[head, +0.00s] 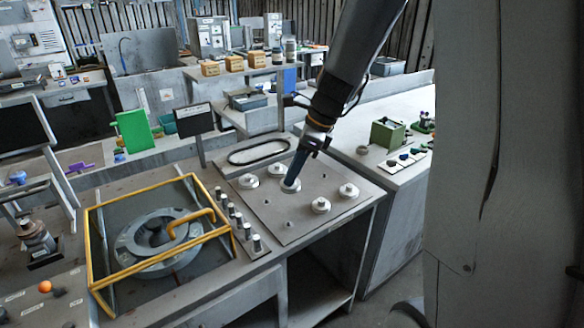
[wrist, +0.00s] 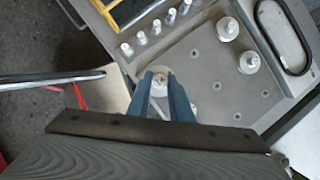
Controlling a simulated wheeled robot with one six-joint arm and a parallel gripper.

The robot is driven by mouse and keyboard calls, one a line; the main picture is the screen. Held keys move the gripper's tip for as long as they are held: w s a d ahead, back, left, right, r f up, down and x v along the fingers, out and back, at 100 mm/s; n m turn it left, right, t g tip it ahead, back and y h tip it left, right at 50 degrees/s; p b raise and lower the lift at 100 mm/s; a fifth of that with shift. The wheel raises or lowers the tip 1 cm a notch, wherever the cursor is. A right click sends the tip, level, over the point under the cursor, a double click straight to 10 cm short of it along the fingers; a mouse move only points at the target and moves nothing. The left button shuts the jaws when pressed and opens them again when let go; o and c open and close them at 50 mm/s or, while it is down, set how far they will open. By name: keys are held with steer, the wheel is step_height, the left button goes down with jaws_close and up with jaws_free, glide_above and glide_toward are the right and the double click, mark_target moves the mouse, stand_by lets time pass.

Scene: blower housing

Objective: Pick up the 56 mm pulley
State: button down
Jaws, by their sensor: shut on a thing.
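Several pale round pulleys with raised hubs are at the grey plate (head: 275,215) on the bench. My gripper (head: 292,180) points down over the plate, its blue fingers shut on one pulley (head: 289,187). In the wrist view this pulley (wrist: 161,80) shows between the fingertips, partly hidden by them. I cannot tell whether it is clear of the plate. Two others, a left pulley (head: 248,181) and a back pulley (head: 276,168), stand close by; two more, a front pulley (head: 320,205) and a right pulley (head: 348,191), stand to the right. No size marking is legible.
A belt-shaped black loop (head: 258,151) lies behind the pulleys. A row of metal pegs (head: 238,220) runs along the plate's left side. Left of it is a yellow-framed guard (head: 135,191) over a round housing (head: 158,240). A green box (head: 387,134) stands on the right bench.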

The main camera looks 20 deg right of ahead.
steer(key=s+r+p, duration=0.1)
steer(key=s+p, duration=0.2)
steer(key=s, duration=0.4)
steer(key=shift+s+r, duration=0.15)
steer(key=shift+r, duration=0.15)
